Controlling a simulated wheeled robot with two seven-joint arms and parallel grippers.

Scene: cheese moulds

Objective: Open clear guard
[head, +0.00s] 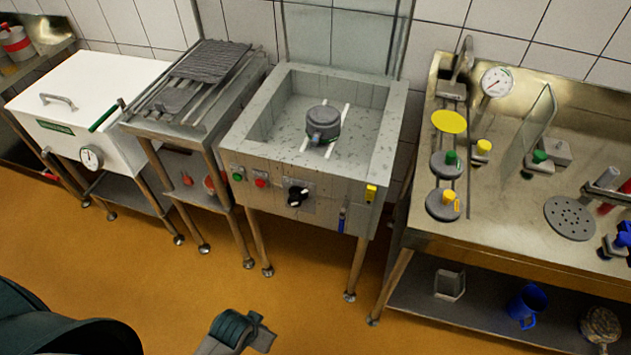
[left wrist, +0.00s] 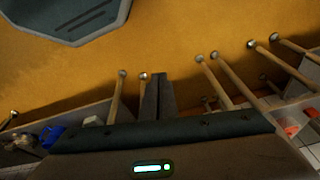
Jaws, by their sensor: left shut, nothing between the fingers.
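The clear guard (head: 338,40) is a see-through panel between grey metal posts. It stands upright at the back edge of the square grey basin unit (head: 229,142), and the basin's top is uncovered. A dark round part (head: 323,121) with white bars sits inside the basin. My left gripper (left wrist: 159,92) shows in the left wrist view, with its two dark fingers together and nothing between them. Its fingers are seen against the orange floor, apart from the guard. My right gripper is in neither view.
A rack table (head: 187,128) and a white lidded vat (head: 90,85) stand left of the basin. A brass-coloured bench (head: 500,215) with valves, a gauge and another clear upright panel (head: 530,130) stands at right. The orange floor (head: 310,310) in front is clear.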

